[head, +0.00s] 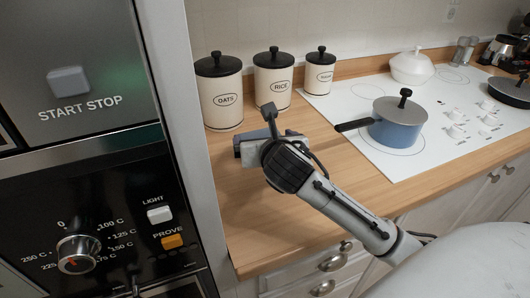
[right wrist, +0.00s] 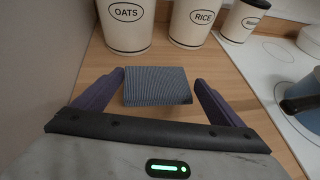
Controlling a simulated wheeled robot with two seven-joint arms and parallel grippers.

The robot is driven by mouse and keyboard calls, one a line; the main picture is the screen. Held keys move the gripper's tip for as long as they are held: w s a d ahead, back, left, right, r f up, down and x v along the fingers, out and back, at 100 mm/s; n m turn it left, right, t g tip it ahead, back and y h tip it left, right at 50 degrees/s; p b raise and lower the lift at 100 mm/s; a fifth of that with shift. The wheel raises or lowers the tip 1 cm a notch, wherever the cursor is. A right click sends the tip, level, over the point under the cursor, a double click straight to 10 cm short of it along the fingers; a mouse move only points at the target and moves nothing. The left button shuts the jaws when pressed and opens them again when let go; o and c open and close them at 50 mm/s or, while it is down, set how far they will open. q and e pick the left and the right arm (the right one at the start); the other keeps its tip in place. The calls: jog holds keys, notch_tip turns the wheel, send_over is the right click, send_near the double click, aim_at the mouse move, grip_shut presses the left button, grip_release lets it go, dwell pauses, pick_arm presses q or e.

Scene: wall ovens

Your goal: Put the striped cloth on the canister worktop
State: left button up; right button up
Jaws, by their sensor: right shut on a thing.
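The striped cloth (right wrist: 158,87) is a folded blue-grey block between the two purple fingers of my right gripper (right wrist: 161,76) in the right wrist view. The fingertips are at its left and right sides. In the head view my right gripper (head: 266,146) is over the wooden canister worktop (head: 262,215), in front of the canisters; its own wrist largely hides the cloth there. The cloth is low, at or just above the wood; I cannot tell whether it touches. My left gripper is not in view.
Canisters marked OATS (head: 219,96) and RICE (head: 273,82) and a smaller one (head: 319,74) stand along the wall. A blue pot (head: 398,125) is on the white hob to the right, its handle pointing left. The oven column (head: 172,60) borders the left. The front worktop is clear.

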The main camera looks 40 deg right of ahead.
jog(key=shift+f, duration=2.05)
jog(key=o, duration=0.8)
jog(key=shift+c, duration=0.2)
jog(key=shift+w+r+b, duration=0.1)
jog(key=shift+b, duration=0.25)
jog(key=shift+s+a+r, duration=0.15)
jog(key=shift+s+r, duration=0.05)
jog(key=shift+s, duration=0.05)
jog(key=p+v, duration=0.1)
jog(key=v, duration=0.9)
jog(key=shift+s+a+r, duration=0.15)
jog(key=shift+s, duration=0.1)
jog(key=shift+s+a+r, duration=0.1)
jog(key=shift+s+r, duration=0.05)
jog(key=shift+s, duration=0.2)
